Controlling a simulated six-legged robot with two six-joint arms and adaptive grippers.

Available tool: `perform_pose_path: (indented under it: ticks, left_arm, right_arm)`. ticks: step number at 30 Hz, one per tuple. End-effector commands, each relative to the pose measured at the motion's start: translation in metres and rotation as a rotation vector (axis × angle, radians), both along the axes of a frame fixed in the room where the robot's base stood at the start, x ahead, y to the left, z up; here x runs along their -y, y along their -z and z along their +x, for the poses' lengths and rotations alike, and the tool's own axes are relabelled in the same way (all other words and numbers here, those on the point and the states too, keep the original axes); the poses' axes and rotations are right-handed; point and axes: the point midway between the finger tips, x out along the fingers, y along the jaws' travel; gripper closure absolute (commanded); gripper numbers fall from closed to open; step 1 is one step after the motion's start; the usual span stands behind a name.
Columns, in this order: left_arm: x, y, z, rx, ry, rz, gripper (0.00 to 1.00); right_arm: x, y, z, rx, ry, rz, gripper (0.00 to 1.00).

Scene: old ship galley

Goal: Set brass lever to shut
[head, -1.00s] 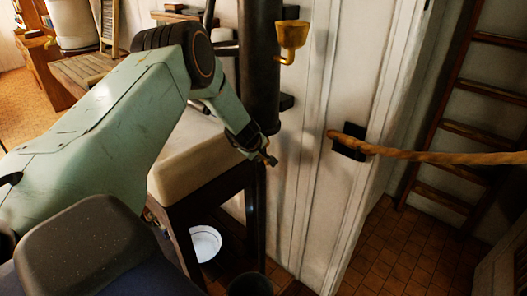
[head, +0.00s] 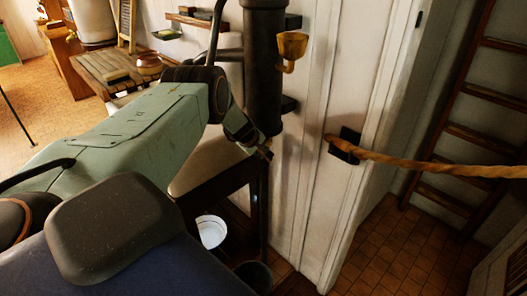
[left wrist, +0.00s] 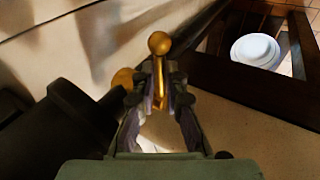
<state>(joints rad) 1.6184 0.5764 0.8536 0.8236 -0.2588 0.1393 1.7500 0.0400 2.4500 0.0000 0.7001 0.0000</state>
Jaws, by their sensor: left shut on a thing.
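The brass lever (left wrist: 159,43) shows in the left wrist view as a gold rod with a ball end, beside a thick black pipe (left wrist: 60,120). My left gripper (left wrist: 158,88) is shut on the rod, and the ball end sticks out beyond the fingertips. A rounder brass piece (left wrist: 122,78) sits just left of the fingers, by the pipe. In the head view my left gripper (head: 262,150) is at the lower end of the upright black pipe (head: 264,75), and it hides most of the lever. My right gripper is not in view.
A rope (head: 430,164) runs from a wall plate to the right, before a wooden ladder (head: 450,130).

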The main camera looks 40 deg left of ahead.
Motion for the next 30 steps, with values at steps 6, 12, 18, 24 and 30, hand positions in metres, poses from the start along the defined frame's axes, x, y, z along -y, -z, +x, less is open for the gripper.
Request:
perform_pose_path:
  ticks: [6, 12, 18, 24, 30]
  left_arm:
    - [-0.0027, -0.0032, 0.0023, 0.007, -0.002, 0.002, 1.00]
    - [-0.0025, -0.0032, 0.0022, 0.007, -0.003, 0.003, 1.00]
    - [-0.0007, -0.0023, 0.0017, 0.006, -0.002, 0.001, 0.74]
    - [0.0013, -0.0013, 0.0012, 0.003, -0.001, 0.000, 0.65]
    - [0.0020, -0.0006, 0.0010, 0.002, 0.000, -0.001, 0.65]
  right_arm:
    - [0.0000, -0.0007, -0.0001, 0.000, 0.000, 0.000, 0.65]
    - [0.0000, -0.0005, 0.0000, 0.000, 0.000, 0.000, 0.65]
    - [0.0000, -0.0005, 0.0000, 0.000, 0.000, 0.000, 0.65]
    - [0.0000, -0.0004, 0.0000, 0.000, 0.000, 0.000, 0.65]
    - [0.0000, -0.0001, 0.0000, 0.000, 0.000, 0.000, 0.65]
